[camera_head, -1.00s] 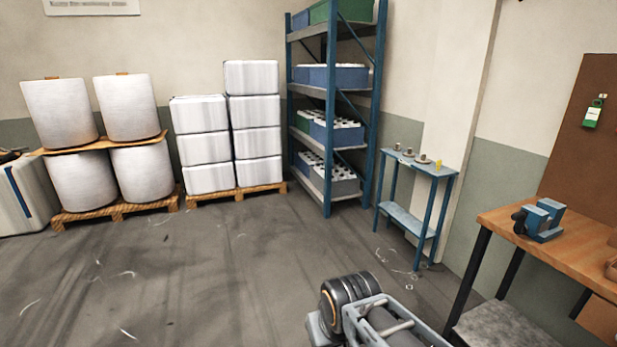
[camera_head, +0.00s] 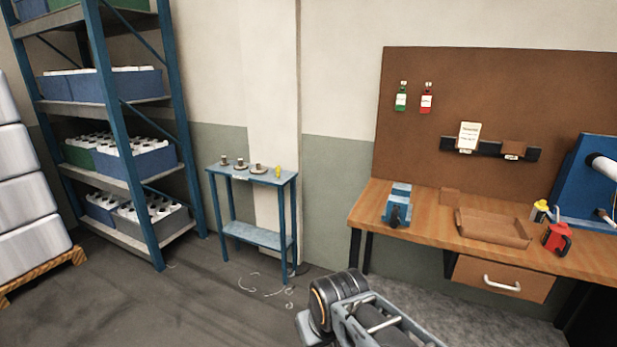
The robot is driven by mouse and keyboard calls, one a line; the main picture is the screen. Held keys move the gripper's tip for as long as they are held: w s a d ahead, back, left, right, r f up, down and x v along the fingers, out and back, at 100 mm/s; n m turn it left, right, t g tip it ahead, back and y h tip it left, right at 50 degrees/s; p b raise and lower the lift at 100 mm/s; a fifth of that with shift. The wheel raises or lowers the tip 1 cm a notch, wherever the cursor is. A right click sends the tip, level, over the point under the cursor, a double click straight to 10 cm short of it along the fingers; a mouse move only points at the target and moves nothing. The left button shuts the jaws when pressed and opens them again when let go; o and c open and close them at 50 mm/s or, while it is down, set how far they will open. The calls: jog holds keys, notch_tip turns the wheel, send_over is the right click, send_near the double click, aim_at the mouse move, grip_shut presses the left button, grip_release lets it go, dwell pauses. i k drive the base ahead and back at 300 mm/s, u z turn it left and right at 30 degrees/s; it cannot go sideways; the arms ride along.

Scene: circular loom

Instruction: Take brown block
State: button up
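Another brown block-like piece (camera_head: 513,148) is on the dark strip of the brown wall board, right of a white card. I cannot tell which of the two the task names. Part of my arm shows at the bottom middle, in front of the bench and well apart from both pieces. My gripper is not in view.
A blue vise (camera_head: 398,205) stands on the bench's left end. A red can (camera_head: 557,238), a yellow-topped bottle (camera_head: 539,210) and a blue machine (camera_head: 590,180) are at its right. A blue side table (camera_head: 255,175) and shelf rack (camera_head: 120,130) stand left. Floor before them is largely clear.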

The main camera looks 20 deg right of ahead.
aim_at(449, 197)
jog(key=z, duration=1)
jog(key=i, duration=1.1)
jog(key=z, duration=0.8)
jog(key=i, duration=0.8)
jog(key=z, duration=0.1)
